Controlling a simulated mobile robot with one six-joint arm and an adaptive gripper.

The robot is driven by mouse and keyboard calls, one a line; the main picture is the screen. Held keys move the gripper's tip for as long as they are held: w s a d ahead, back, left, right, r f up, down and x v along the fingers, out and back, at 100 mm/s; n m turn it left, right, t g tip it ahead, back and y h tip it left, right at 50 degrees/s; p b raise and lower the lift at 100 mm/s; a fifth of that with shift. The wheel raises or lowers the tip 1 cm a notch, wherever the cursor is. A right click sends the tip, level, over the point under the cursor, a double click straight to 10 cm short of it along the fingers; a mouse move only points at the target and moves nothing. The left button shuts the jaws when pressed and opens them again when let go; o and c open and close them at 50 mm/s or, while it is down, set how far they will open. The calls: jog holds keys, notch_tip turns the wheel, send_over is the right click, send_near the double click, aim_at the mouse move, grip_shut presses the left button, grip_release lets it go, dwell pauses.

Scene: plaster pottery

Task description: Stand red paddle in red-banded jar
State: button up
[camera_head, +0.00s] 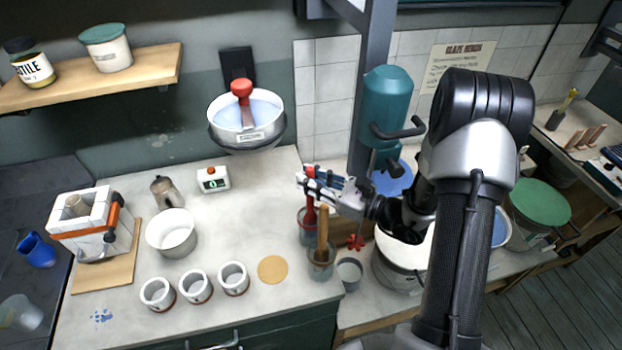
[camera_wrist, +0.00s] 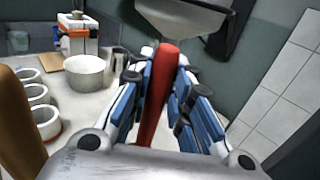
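The red paddle (camera_head: 311,213) stands nearly upright, its lower end inside a clear jar (camera_head: 307,236) with a reddish tint. I cannot tell whether it touches the bottom. My gripper (camera_head: 311,180) is around the paddle's upper part, above the jar mouth. In the wrist view the red paddle (camera_wrist: 160,95) runs between the blue-padded fingers of my gripper (camera_wrist: 160,82), which appear closed on it. The paddle's top shows past the fingertips. The jar is not clearly visible in the wrist view.
A second jar (camera_head: 321,267) holding a wooden paddle (camera_head: 322,232) stands just in front. A small grey cup (camera_head: 349,273), a red valve handle (camera_head: 356,242) and a large bucket (camera_head: 393,272) are close by. Three white cups, a bowl (camera_head: 172,238) and a tan disc (camera_head: 272,269) stand left.

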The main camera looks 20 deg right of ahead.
jog(key=o, duration=0.4)
jog(key=shift+r, duration=0.15)
jog(key=v, duration=1.2)
jog(key=shift+r+p, duration=0.15)
jog(key=shift+p, duration=0.25)
